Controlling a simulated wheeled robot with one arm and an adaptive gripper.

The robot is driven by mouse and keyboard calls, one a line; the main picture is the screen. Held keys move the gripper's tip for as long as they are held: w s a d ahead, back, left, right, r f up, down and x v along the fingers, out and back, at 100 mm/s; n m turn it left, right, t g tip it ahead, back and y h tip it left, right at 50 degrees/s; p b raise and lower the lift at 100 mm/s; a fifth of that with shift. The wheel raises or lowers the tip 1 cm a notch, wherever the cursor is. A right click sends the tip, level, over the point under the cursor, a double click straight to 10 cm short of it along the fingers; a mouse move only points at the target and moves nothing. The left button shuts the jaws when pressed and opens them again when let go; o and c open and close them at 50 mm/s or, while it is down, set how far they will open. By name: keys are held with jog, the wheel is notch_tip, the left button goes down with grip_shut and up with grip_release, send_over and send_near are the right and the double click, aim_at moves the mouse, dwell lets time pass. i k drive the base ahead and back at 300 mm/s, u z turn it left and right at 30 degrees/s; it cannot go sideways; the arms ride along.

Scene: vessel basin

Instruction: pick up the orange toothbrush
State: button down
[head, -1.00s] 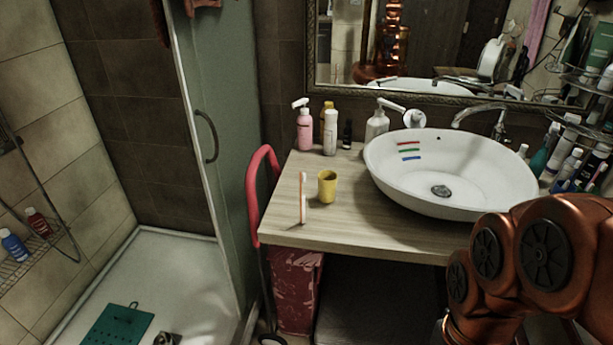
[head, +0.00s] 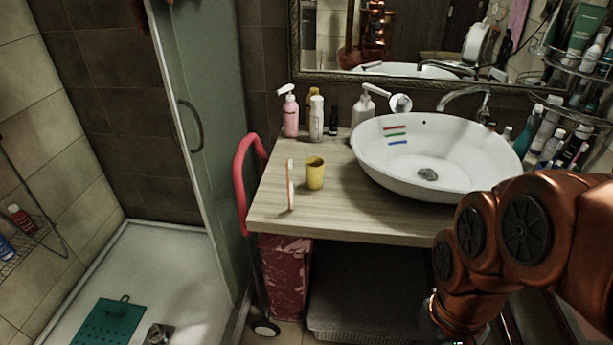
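The orange toothbrush (head: 290,187) has an orange and white handle and shows at the front left of the wooden counter (head: 375,223), left of a yellow cup (head: 315,173). My copper-coloured arm is at the lower right, in front of the counter and well away from the toothbrush. My gripper is not visible in the head view; the arm runs down out of the picture.
A white vessel basin (head: 440,187) with coloured stripes fills the counter's right part. A pink pump bottle (head: 290,115) and other bottles stand at the back. A red-handled cart (head: 243,165) is left of the counter. The counter front between toothbrush and basin is clear.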

aim_at(289, 163)
jog(key=u, duration=0.55)
jog(key=k, duration=1.3)
jog(key=u, duration=1.4)
jog(key=i, duration=1.25)
jog(key=z, duration=0.45)
jog(key=i, duration=0.5)
jog(key=z, duration=0.5)
